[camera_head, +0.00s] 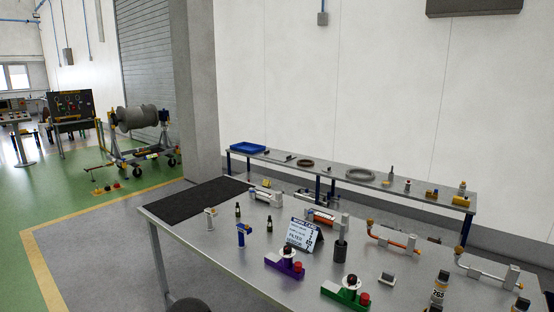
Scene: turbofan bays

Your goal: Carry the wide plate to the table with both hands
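A metal-topped table (185,240) stands in front of me and runs from the left middle to the lower right. A flat dark mat or plate (195,200) lies on its far left corner; I cannot tell whether this is the wide plate. No other wide plate can be made out. A second long table (330,175) stands behind, along the white wall. Neither of my grippers is in view. A dark rounded shape shows at the bottom edge, and I cannot tell what it is.
The near table holds a sign (303,236), a purple fixture (285,265), a green fixture (345,293), bottles and pipe parts. The back table holds a blue tray (248,147) and rings. A pillar (196,90) stands behind. Open floor (80,235) lies left.

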